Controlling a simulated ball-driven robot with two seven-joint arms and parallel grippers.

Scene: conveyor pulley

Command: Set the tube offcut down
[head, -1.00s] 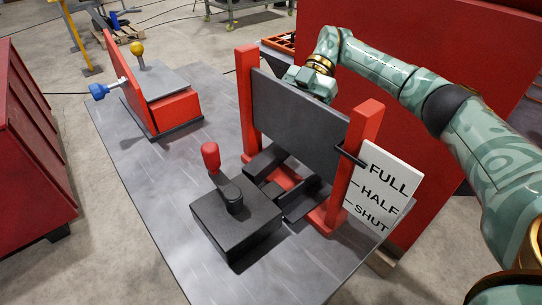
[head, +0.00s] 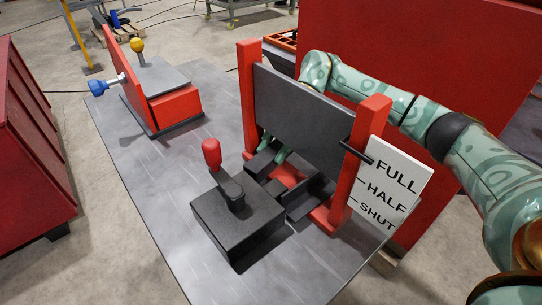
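My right arm comes in from the right and reaches behind the dark gate panel (head: 300,112), which hangs between two red posts. Below the panel's lower edge, two green fingertips of my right gripper (head: 273,147) show, a little apart, close above the dark blocks at the foot of the gate. The rest of this gripper is hidden by the panel. I cannot make out the tube offcut, nor whether anything is between the fingers. My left gripper is not in view.
A black lever box (head: 240,228) with a red knob (head: 211,152) stands before the gate. A FULL/HALF/SHUT sign (head: 390,190) is at the right post. A red clamp-like fixture (head: 173,106) with yellow and blue knobs stands far left. The grey tabletop (head: 140,170) is clear at left.

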